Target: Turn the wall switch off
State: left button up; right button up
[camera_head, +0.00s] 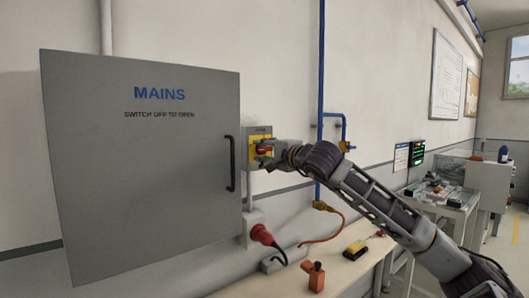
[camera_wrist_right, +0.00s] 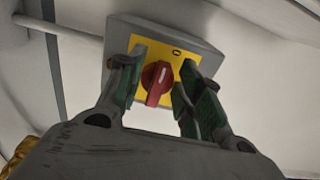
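The wall switch (camera_head: 259,134) is a grey box with a yellow plate, mounted just right of the grey MAINS cabinet. Its red rotary knob (camera_wrist_right: 157,82) sits on the yellow plate (camera_wrist_right: 178,63) in the right wrist view, its grip running nearly up and down in the picture. A dark 0 mark is above it. My right gripper (camera_wrist_right: 163,85) is open, with green-padded fingers on either side of the knob and gaps visible on both sides. In the head view, my right gripper (camera_head: 272,152) is at the switch and partly covers it. My left gripper is not in view.
The MAINS cabinet (camera_head: 140,190) is closed, with a black handle (camera_head: 230,163) near the switch. Below are a red plug (camera_head: 261,234), cables and a bench (camera_head: 338,268) with an orange item (camera_head: 316,277) and a yellow-black tool (camera_head: 356,248). A blue pipe (camera_head: 320,90) runs to the right.

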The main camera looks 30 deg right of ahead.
aim_at(262, 150)
jog(key=shift+s+d, duration=0.1)
jog(key=shift+s, duration=0.1)
jog(key=shift+s+d, duration=0.1)
jog(key=shift+s, duration=2.8)
jog(key=shift+s+r, duration=0.1)
jog(key=shift+s, duration=0.5)
jog(key=shift+s+d, duration=0.15)
jog(key=shift+s, duration=0.45)
jog(key=shift+s+d, duration=0.15)
jog(key=shift+s, duration=1.5)
